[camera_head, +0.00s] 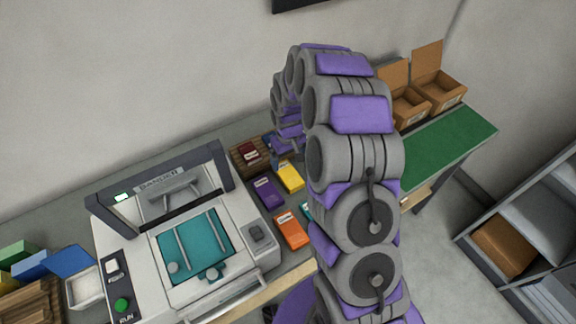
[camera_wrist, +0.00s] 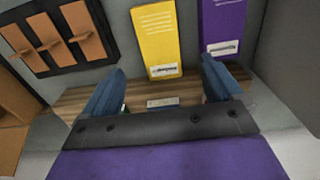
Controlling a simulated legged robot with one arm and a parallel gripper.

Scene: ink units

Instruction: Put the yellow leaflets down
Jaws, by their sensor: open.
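The yellow leaflets (camera_head: 290,177) show in the head view as a flat yellow pack lying on the counter, right of a purple pack (camera_head: 265,190). In the wrist view the yellow pack (camera_wrist: 157,35) is beyond my fingertips, roughly centred between them, with a pale label at its near end. My gripper (camera_wrist: 163,85) has two blue fingers spread apart, with nothing held between them. In the head view my gripper (camera_head: 285,143) is just behind the yellow pack, partly hidden by my arm, over or beside a wooden tray (camera_head: 238,160).
A dark red pack (camera_head: 250,154) lies in the wooden tray. An orange pack (camera_head: 291,228) lies nearer, with a teal one partly hidden by my arm. A large grey machine (camera_head: 195,240) stands left. A green mat (camera_head: 450,145) and open cardboard boxes (camera_head: 438,88) are right.

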